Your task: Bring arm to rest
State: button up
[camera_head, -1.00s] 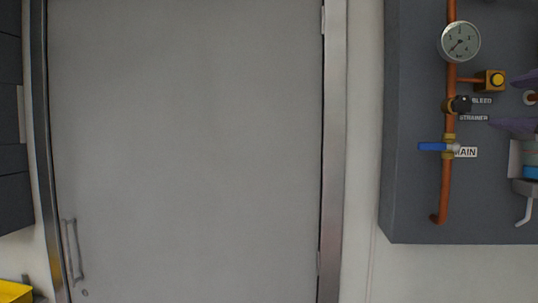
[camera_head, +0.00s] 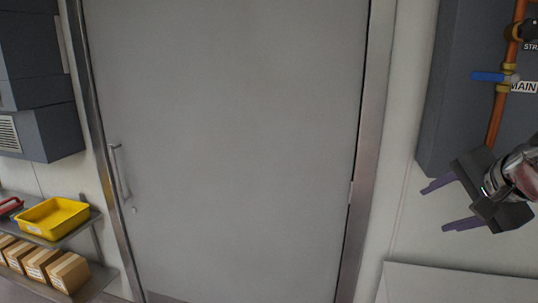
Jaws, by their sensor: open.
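My gripper (camera_head: 452,205) is at the right edge of the head view, in front of the white wall just below the dark grey panel. Its two purple fingers are spread apart and point left. Nothing is between them. Part of my arm (camera_head: 520,172) shows behind it and runs out of the frame at the right.
A closed grey door (camera_head: 225,150) with a handle (camera_head: 120,172) fills the middle. The panel (camera_head: 455,100) carries a copper pipe (camera_head: 497,115) with a blue valve lever (camera_head: 488,76). At left, shelves hold a yellow tray (camera_head: 50,236) and several cardboard boxes (camera_head: 68,275). A pale flat surface (camera_head: 450,285) lies lower right.

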jog(key=s+a+f+n+g, duration=0.1)
jog(key=s+a+f+n, duration=0.6)
jog(key=a+f, duration=0.2)
jog(key=s+a+f+n+g, duration=0.2)
jog(key=s+a+f+n, duration=0.4)
jog(key=s+a+f, duration=0.2)
notch_tip(320, 180, down, 2)
jog(key=a, duration=0.2)
jog(key=shift+a+f+n+g, duration=0.2)
jog(key=shift+a+n+g, duration=0.1)
jog(key=shift+a+n, duration=0.1)
jog(key=shift+c, duration=0.4)
